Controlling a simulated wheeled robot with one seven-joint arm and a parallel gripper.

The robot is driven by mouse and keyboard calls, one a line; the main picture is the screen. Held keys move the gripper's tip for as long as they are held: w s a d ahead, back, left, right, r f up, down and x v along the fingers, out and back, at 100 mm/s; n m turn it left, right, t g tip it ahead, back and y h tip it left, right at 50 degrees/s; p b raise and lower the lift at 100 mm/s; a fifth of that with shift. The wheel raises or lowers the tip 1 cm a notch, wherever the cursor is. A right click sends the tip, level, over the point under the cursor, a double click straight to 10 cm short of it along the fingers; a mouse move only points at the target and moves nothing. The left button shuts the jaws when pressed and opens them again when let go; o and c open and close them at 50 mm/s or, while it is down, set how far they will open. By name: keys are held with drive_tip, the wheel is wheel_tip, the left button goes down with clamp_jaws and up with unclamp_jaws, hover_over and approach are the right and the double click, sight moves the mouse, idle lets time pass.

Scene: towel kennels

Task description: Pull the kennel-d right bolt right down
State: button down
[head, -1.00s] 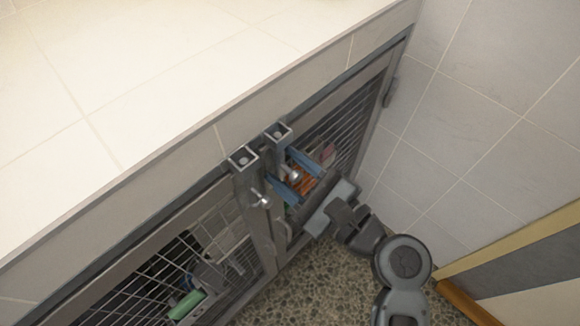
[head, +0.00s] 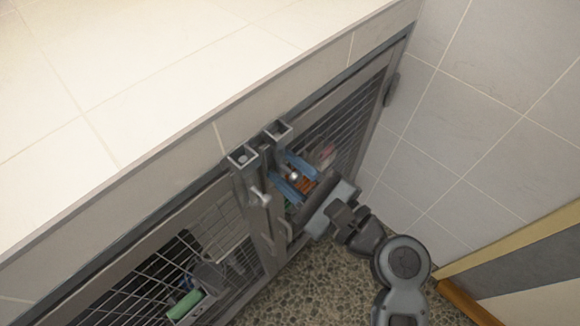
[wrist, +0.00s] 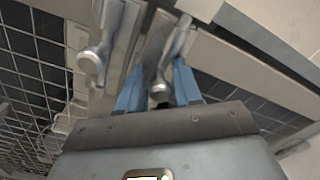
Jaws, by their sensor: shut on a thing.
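Two grey bolts with knobs stand side by side where the two mesh kennel doors meet. In the head view the right bolt's knob (head: 294,175) lies between the blue fingers of my gripper (head: 290,178). In the wrist view the right bolt's knob (wrist: 160,90) shows between the two blue fingertips of my gripper (wrist: 158,88), which is shut on it. The left bolt (head: 258,196) is apart from the fingers; its round knob (wrist: 90,62) shows at the upper left in the wrist view. The fingers' contact faces are partly hidden.
The right mesh door (head: 350,125) reaches a tiled side wall (head: 470,130). The left mesh door (head: 215,250) has a green item (head: 185,304) behind it. A pale tiled counter (head: 120,100) overhangs above. Speckled floor (head: 330,285) is open below.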

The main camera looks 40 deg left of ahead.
drive_tip(key=shift+f+b, duration=0.5)
drive_tip(key=shift+f, duration=0.95)
drive_tip(key=c, duration=1)
unclamp_jaws()
drive_tip(key=shift+d, duration=0.1)
drive_tip(key=shift+s+d, duration=0.15)
drive_tip(key=shift+d, duration=1.8)
drive_tip(key=shift+s+d, duration=0.15)
drive_tip(key=shift+d, duration=1.75)
